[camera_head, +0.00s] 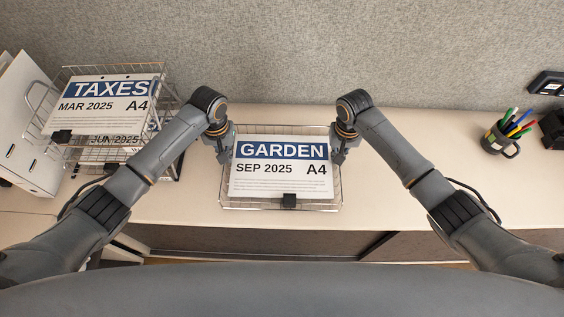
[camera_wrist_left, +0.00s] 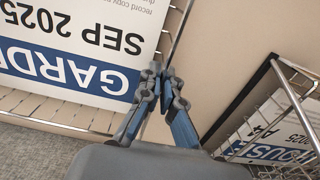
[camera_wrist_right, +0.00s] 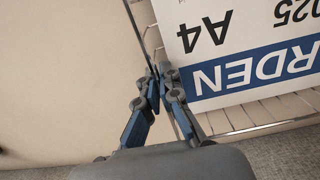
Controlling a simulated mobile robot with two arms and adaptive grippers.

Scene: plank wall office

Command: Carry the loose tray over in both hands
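The loose tray (camera_head: 265,129) is a wire tray in the middle of the desk area, holding a sheet (camera_head: 282,172) headed GARDEN, SEP 2025, A4. A small black clip or tab (camera_head: 289,200) is at its front edge. My left gripper (camera_head: 226,148) is at its left side and my right gripper (camera_head: 339,150) at its right side. In the left wrist view the fingers (camera_wrist_left: 164,78) are closed together on the side rim wire. In the right wrist view the fingers (camera_wrist_right: 158,78) are closed likewise. I cannot tell whether the tray touches the desk.
A wire rack (camera_head: 75,154) stands at the left, with a TAXES sheet (camera_head: 100,104) on top and others below. White binders (camera_head: 18,120) are beyond it. A pen cup (camera_head: 499,140) and black items are at the right. Desk (camera_head: 410,140) right of the tray is clear.

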